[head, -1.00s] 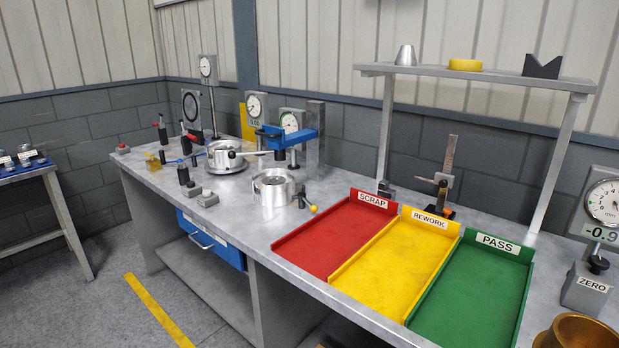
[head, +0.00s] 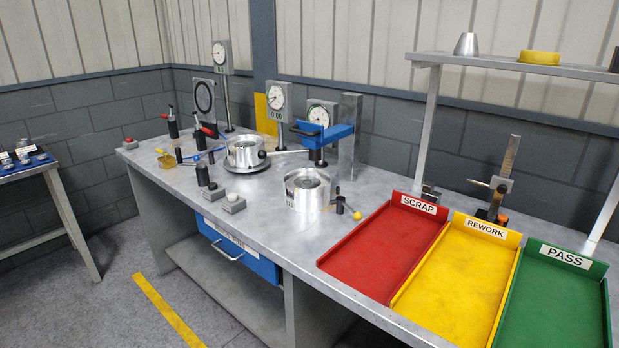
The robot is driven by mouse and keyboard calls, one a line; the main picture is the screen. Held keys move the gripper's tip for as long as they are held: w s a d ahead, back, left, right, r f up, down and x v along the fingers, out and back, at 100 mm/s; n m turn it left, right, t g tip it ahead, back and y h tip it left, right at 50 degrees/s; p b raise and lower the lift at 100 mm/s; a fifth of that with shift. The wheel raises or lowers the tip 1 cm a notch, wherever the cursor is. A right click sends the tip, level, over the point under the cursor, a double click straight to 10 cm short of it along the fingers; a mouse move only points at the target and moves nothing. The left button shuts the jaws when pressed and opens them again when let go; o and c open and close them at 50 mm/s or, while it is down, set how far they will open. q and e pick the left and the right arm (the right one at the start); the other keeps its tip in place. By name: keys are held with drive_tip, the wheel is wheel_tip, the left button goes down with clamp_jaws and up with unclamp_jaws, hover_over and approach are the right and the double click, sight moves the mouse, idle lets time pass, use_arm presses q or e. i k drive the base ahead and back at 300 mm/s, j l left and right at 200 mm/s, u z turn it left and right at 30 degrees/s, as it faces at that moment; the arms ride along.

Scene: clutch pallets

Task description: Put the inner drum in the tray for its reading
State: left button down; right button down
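Three sloped trays stand on the bench: a red SCRAP tray (head: 372,258), a yellow REWORK tray (head: 455,290) and a green PASS tray (head: 552,310). All three look empty. A silver metal ring-shaped drum (head: 307,188) stands on the bench left of the red tray. Another silver round part (head: 246,152) sits on a dark round base farther back, with a lever at its side. I cannot tell which, if either, is the inner drum. Neither of my grippers is in view.
Dial gauges on stands (head: 278,104) line the back; one display reads 0.00. A blue clamp arm (head: 325,134) reaches over the bench near a grey column. A shelf (head: 520,66) stands above the trays. Small parts lie on a side table (head: 45,172) at left. The floor between is clear.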

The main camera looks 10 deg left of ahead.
sight(306, 191)
drive_tip(key=i+j+z, duration=0.1)
drive_tip(key=j, duration=0.35)
drive_tip(key=i+j, duration=0.15)
drive_tip(key=j, duration=0.3)
drive_tip(key=i+j+z, duration=0.15)
drive_tip(key=j, duration=0.3)
drive_tip(key=i+j+z, duration=0.1)
drive_tip(key=j, duration=0.35)
